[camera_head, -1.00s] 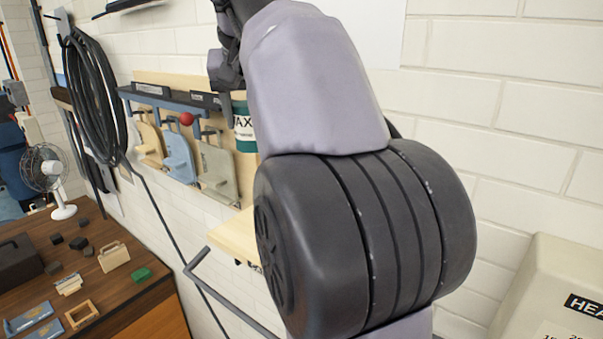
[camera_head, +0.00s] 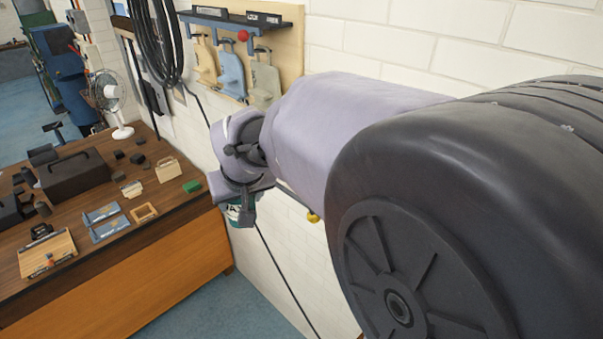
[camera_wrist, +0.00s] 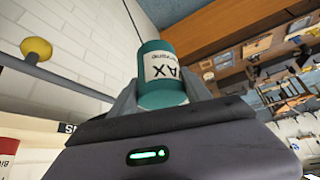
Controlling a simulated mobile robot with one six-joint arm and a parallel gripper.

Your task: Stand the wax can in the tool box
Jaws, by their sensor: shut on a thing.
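The wax can (camera_wrist: 163,72) is green with a white label reading "AX". It sits between the two grey fingers of my gripper (camera_wrist: 162,92) in the wrist view, and my gripper is shut on it. In the head view only a small part of the can (camera_head: 236,214) shows below my gripper (camera_head: 240,203), off the bench's right end; the rest is hidden. A dark box with a handle on top (camera_head: 72,176), which looks like the tool box, stands on the bench at the left. Its inside cannot be seen.
The wooden bench (camera_head: 150,235) holds blue packets (camera_head: 108,228), a small wooden frame (camera_head: 144,213), a green block (camera_head: 192,186), a beige handled piece (camera_head: 168,170) and a fan (camera_head: 112,100). A black hose (camera_head: 150,45) hangs on the wall. A yellow knob (camera_head: 313,217) shows below my arm.

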